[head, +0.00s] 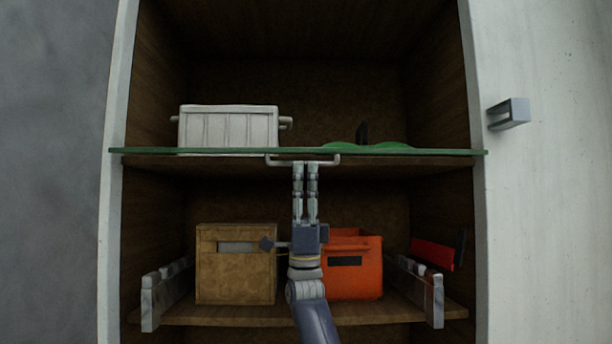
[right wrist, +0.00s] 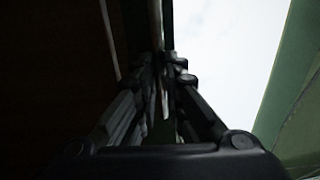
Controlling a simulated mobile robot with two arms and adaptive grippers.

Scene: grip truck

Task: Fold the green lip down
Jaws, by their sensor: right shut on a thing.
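The green lip (head: 420,152) shows in the head view as a thin strip, nearly edge-on, across the cabinet at the middle shelf. A pale bar handle (head: 333,160) is on its near side. My right gripper (head: 305,168) reaches up from below with its fingers shut on this handle. In the right wrist view the fingers (right wrist: 163,65) are dark and close together, and a green surface (right wrist: 303,120) shows at the right. How the fingers sit around the bar is hard to see there. My left gripper is not in view.
A white ribbed box (head: 228,126) and green round items (head: 390,146) are on the middle shelf. A tan box (head: 236,282) and an orange bin (head: 355,282) stand below, beside my right arm. A white door with a grey handle (head: 508,114) is at the right.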

